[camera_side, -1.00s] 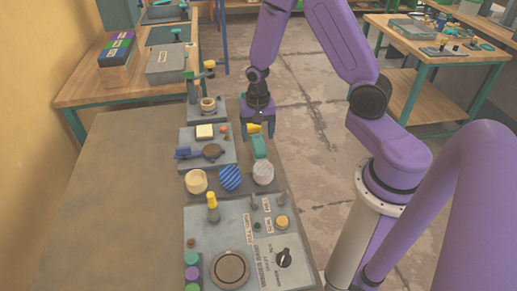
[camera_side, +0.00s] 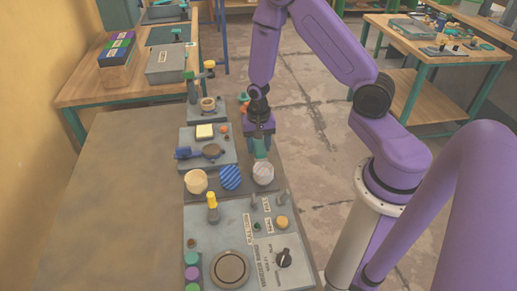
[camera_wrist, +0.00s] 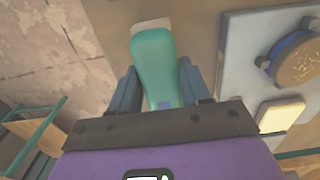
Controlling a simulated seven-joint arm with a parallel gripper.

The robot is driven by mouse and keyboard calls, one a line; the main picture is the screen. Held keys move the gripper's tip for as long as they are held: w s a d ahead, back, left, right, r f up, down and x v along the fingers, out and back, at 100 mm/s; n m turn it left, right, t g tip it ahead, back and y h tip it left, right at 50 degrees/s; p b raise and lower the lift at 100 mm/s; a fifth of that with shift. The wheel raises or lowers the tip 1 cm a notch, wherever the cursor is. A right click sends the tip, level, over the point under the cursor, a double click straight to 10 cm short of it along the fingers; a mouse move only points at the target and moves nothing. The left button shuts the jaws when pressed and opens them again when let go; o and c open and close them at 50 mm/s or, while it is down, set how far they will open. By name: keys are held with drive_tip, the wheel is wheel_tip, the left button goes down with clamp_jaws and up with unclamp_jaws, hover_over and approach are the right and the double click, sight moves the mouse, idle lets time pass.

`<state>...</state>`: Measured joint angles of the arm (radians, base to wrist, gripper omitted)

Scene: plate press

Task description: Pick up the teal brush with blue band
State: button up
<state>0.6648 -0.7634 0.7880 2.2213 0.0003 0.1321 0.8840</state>
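The teal brush (camera_side: 261,146) lies on the grey surface at the right side of the bench, just above the pale round disc in the side view. In the wrist view the teal brush (camera_wrist: 153,55) points up the picture, with a small bluish patch showing low on it near the gripper. My gripper (camera_side: 260,140) is lowered over its far part in the side view. In the wrist view my gripper (camera_wrist: 158,75) is open, one finger on each side of the brush. Its lower part is hidden by the gripper body.
A cream round pot (camera_side: 196,181), a blue striped disc (camera_side: 230,178) and a pale disc (camera_side: 263,173) stand close by. The brown bench top (camera_side: 120,190) at left is clear.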

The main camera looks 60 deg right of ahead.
sight(264, 146)
drive_tip(key=shift+r, duration=0.15)
drive_tip(key=shift+r, duration=0.6)
drive_tip(key=r, duration=0.1)
drive_tip(key=s+r, duration=0.1)
drive_tip(key=r, duration=0.1)
drive_tip(key=s+r, duration=0.1)
drive_tip(key=shift+s+a+r, duration=0.15)
drive_tip(key=shift+r, duration=0.15)
drive_tip(key=s+a+r, duration=0.1)
drive_tip(key=s+r, duration=0.6)
drive_tip(key=s, duration=0.4)
drive_tip(key=shift+s+a, duration=0.25)
drive_tip(key=shift+a, duration=0.05)
